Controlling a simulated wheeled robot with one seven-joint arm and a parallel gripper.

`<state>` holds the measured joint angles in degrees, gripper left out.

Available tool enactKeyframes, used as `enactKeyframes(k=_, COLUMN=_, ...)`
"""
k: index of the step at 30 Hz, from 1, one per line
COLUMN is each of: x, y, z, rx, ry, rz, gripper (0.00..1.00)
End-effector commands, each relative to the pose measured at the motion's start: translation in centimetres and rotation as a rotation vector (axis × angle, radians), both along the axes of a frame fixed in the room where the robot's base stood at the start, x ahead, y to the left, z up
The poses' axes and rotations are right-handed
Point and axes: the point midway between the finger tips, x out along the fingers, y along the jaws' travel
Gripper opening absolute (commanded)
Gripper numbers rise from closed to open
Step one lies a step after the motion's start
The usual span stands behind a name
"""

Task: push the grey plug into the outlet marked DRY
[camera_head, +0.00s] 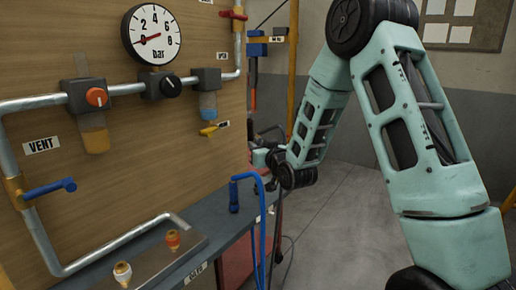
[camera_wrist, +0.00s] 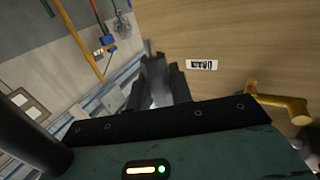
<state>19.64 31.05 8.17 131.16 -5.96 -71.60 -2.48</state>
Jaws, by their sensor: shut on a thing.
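My gripper (camera_wrist: 160,80) is shut on a grey thing, seemingly the grey plug (camera_wrist: 155,72), between its dark fingers in the wrist view. In the head view my gripper (camera_head: 264,160) is small, past the right edge of the wooden panel, and the plug cannot be made out. My gripper is well apart from both. A label (camera_head: 195,272) on the bench front is too small to read, so I cannot tell which is DRY.
The wooden panel (camera_head: 150,190) carries a bar gauge (camera_head: 151,33), pipes, a VENT label (camera_head: 41,145) and a blue-handled valve (camera_head: 48,188). A blue hose (camera_head: 263,225) hangs at the bench's right end. The wrist view shows a label (camera_wrist: 202,65) and a yellow pole (camera_wrist: 77,40). Floor is clear at right.

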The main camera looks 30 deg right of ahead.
Motion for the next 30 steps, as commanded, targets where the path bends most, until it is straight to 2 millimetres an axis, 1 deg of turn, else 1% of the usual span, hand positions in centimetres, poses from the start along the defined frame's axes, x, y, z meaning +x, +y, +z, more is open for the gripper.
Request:
enactKeyframes(k=5, x=0.0, y=0.0, z=0.7, rx=0.000, ry=-0.002, rz=0.000, gripper=0.00)
enactKeyframes(k=16, x=0.0, y=0.0, z=3.5, rx=0.000, ry=-0.002, rz=0.000, gripper=0.00)
enactKeyframes(k=26, x=0.0, y=0.1, z=3.5, rx=0.000, ry=-0.002, rz=0.001, gripper=0.00)
enactKeyframes(k=29, x=0.2, y=0.9, z=3.4, rx=0.000, ry=0.000, rz=0.017, gripper=0.00)
enactKeyframes(k=30, x=0.3, y=1.7, z=3.3, rx=0.000, ry=0.000, rz=0.030, gripper=0.00)
